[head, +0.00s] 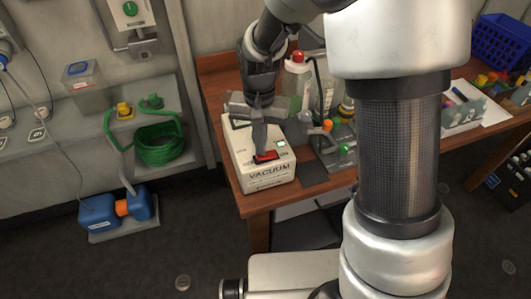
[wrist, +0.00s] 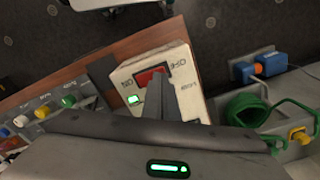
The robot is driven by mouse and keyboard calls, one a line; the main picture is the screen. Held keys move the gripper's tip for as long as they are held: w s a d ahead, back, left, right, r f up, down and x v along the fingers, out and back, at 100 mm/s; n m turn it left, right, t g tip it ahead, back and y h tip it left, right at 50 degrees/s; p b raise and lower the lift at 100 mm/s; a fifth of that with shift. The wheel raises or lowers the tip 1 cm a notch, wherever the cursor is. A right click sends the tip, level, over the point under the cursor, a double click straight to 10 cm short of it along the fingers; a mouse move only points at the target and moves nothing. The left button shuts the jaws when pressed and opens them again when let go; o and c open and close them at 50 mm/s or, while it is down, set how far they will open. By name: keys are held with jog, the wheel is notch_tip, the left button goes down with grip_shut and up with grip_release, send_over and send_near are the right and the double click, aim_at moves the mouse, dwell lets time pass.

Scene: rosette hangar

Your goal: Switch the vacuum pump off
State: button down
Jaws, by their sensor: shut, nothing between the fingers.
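The vacuum pump (head: 271,178) is a cream box labelled VACUUM at the front left corner of the wooden bench. It has a red rocker switch (head: 265,156) on top and a small lit green lamp (head: 281,143). In the wrist view the switch (wrist: 152,76) lies between the words OFF and ON, with the green lamp (wrist: 134,99) beside it. My gripper (head: 259,150) is shut and empty, pointing down with its tips at the switch. In the wrist view the fingers (wrist: 187,92) cover part of the box beside the switch; whether they touch it I cannot tell.
Bottles (head: 297,75) and valves with coloured knobs (head: 327,125) stand close behind and right of the pump. A blue basket (head: 500,40) sits far right.

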jog(key=shift+f+b, duration=0.55)
jog(key=shift+f, duration=0.25)
jog(key=shift+r, duration=0.1)
notch_tip(320, 180, up, 7)
jog(key=p, duration=0.5)
jog(key=shift+f, duration=0.2)
jog(key=shift+r, duration=0.1)
dwell(0.6)
